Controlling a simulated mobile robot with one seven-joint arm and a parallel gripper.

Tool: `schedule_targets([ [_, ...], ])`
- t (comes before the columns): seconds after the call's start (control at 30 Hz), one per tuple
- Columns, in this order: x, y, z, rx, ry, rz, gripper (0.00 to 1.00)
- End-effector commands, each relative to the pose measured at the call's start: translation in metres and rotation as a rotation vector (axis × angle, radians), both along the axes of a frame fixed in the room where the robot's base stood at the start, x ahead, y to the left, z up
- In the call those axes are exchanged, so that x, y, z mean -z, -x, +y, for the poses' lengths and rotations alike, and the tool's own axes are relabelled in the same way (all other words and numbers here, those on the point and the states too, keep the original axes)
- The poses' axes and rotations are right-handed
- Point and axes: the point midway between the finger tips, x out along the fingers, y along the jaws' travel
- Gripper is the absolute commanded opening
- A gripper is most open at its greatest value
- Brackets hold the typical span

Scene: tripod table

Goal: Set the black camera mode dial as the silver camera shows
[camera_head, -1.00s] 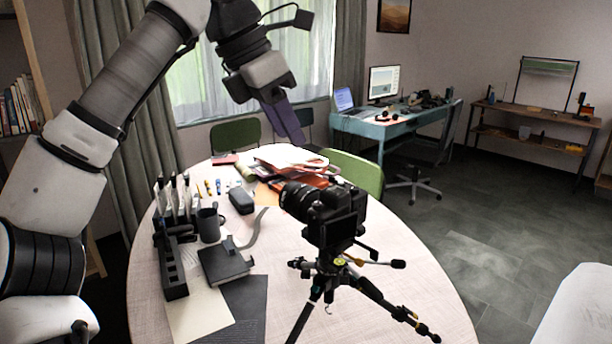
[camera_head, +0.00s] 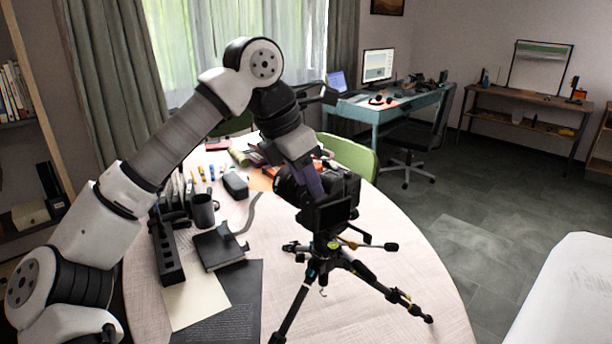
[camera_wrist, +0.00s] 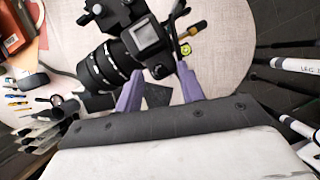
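The black camera (camera_head: 335,204) sits on a tripod (camera_head: 328,262) at the table's near side. In the wrist view the black camera (camera_wrist: 122,35) fills the upper middle, with its ribbed lens (camera_wrist: 97,70) pointing left. My gripper (camera_head: 312,190) reaches down to the camera from above. In the wrist view my gripper (camera_wrist: 159,68) has its two purple fingers apart, with part of the camera showing between them. Whether either finger touches it I cannot tell. The mode dial's setting is too small to read. I cannot make out a silver camera in either view.
The round table (camera_head: 400,270) also bears a black slotted rack (camera_head: 168,255), a dark mug (camera_head: 203,210), a black book-like item (camera_head: 220,248) and papers (camera_head: 195,300). A green chair (camera_head: 350,155) stands behind. Bare tabletop lies right of the tripod.

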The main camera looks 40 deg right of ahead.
Motion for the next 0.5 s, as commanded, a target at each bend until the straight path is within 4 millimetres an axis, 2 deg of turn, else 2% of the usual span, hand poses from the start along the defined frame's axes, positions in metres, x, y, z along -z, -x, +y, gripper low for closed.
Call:
schedule_targets([
  [0.27,0.0020,0.0002,-0.0008,0.000,0.000,0.001,0.39],
  [0.5,0.0018,0.0002,-0.0007,0.000,0.000,0.000,0.10],
])
